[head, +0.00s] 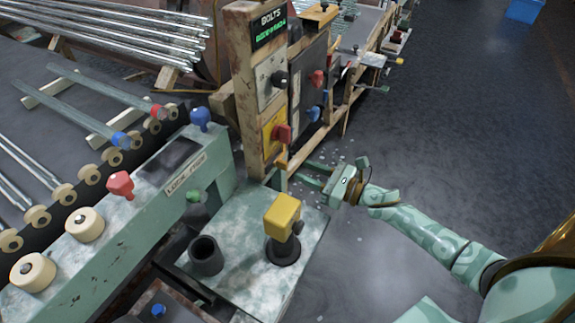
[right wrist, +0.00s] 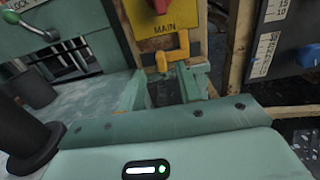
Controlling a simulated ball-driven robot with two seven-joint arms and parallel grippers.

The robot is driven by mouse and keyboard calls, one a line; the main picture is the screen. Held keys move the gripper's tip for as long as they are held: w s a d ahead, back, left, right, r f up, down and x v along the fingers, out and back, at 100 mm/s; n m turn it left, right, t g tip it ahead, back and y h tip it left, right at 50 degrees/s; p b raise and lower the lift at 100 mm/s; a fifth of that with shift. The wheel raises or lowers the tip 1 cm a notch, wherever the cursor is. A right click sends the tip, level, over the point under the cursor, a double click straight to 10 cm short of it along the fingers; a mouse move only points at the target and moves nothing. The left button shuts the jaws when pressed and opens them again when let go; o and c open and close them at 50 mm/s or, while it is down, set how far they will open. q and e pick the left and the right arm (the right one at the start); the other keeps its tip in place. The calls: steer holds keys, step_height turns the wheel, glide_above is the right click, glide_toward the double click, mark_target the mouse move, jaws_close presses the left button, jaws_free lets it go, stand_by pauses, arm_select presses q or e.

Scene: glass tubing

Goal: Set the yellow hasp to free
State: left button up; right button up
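The yellow hasp (right wrist: 172,54) is a small bent bar on the wooden post, just below the yellow panel (right wrist: 160,18) marked MAIN with a red knob. In the head view the hasp (head: 283,159) is a small patch of yellow under the panel (head: 272,136), partly hidden. My right gripper (head: 298,174) reaches in from the right toward the post. In the right wrist view its two green fingers (right wrist: 168,88) stand apart, with the hasp ahead between their tips. I cannot tell whether they touch it. My left gripper is not in view.
A red knob (head: 282,133) sticks out above the hasp. A green bench with a yellow block (head: 282,216) on a dark round base and a dark cup (head: 206,256) stands in front of the post. Open floor (head: 450,120) lies to the right.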

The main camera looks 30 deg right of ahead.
mark_target(287, 164)
steer(key=x, duration=0.6)
steer(key=shift+b, duration=0.35)
